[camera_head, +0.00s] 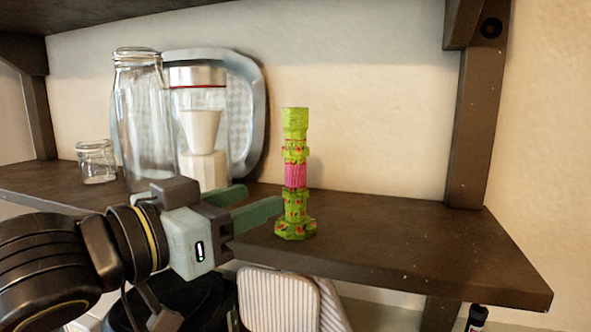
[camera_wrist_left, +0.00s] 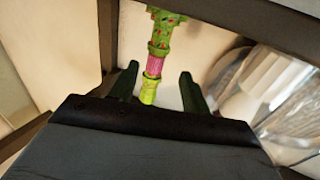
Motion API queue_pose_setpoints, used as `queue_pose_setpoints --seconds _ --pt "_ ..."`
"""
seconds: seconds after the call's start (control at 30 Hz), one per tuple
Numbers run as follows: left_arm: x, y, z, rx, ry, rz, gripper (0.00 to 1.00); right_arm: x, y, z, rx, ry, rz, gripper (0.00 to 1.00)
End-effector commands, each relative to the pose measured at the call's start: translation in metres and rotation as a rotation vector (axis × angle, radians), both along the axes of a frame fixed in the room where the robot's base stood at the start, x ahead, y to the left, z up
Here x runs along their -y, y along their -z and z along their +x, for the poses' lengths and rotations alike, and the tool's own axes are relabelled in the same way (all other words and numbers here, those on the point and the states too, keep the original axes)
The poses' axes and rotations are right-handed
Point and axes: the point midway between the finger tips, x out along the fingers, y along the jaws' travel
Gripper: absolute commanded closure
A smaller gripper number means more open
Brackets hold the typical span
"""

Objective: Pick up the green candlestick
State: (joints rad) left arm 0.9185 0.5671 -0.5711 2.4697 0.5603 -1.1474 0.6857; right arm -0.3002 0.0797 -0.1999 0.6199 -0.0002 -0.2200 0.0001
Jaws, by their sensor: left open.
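The green candlestick (camera_head: 295,203), with a pink band in its middle, stands upright on the dark wall shelf (camera_head: 400,237). My left gripper (camera_head: 262,204) reaches in from the left in the head view. Its fingers are open and point at the lower part of the candlestick. In the left wrist view the candlestick (camera_wrist_left: 158,50) shows beyond and between the two open fingertips (camera_wrist_left: 160,75). I cannot tell whether a finger touches it. My right gripper is not in view.
A tall glass jar (camera_head: 140,120), a small glass jar (camera_head: 97,162), a white coffee maker (camera_head: 203,140) and a silver tray (camera_head: 250,85) stand left of the candlestick. The shelf is clear to its right, up to a wooden bracket (camera_head: 474,130).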

Motion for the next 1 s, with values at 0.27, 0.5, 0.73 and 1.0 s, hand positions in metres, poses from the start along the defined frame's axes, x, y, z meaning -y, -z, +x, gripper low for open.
queue_pose_setpoints --seconds 0.27,0.5,0.73,1.0 --pt "0.016 0.0 0.016 -0.001 0.002 -0.001 0.53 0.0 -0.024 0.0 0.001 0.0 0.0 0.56" --pt "0.028 0.002 0.03 0.001 0.001 0.002 0.53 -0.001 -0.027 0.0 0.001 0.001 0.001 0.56" --pt "0.052 0.004 0.053 0.0 0.002 0.001 0.53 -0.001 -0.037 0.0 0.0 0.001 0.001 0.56" --pt "0.061 0.006 0.063 0.002 0.001 0.002 0.53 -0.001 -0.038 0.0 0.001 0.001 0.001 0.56"
